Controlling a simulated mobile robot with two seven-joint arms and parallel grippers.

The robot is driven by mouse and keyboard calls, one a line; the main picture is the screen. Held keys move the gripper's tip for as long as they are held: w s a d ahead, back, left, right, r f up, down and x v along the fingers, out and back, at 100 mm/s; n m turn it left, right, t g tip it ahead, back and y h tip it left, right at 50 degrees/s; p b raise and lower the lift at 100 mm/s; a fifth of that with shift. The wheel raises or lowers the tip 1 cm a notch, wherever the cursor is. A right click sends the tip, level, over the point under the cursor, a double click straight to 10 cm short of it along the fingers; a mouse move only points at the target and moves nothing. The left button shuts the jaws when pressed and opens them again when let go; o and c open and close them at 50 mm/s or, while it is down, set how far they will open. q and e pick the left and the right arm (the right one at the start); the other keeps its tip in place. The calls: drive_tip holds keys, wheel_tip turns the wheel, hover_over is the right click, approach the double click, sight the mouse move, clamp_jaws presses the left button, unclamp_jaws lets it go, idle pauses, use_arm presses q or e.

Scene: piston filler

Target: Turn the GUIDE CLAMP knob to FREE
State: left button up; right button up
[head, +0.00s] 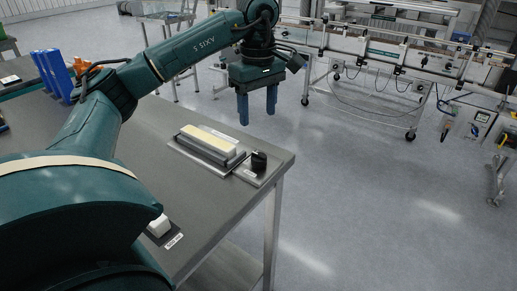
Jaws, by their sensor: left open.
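My left gripper (257,107) hangs with its two blue fingers pointing down and spread apart, with nothing between them. In the picture it shows just above the far corner of the grey workbench. No knob in view has a readable GUIDE CLAMP or FREE label. Small black fittings (398,69) sit along the conveyor rail (385,53) in the background, well beyond the gripper; I cannot tell whether one is the knob or how it is set. My right gripper is not in view.
A control panel (481,118) stands right. Open floor (370,200) lies between.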

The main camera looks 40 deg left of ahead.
sight(258, 156)
use_arm(q)
wheel_tip(258, 156, down, 12)
drive_tip(key=shift+b, duration=0.4)
drive_tip(key=shift+d, duration=0.1)
drive_tip(key=shift+c, duration=0.6)
drive_tip(key=c, duration=0.9)
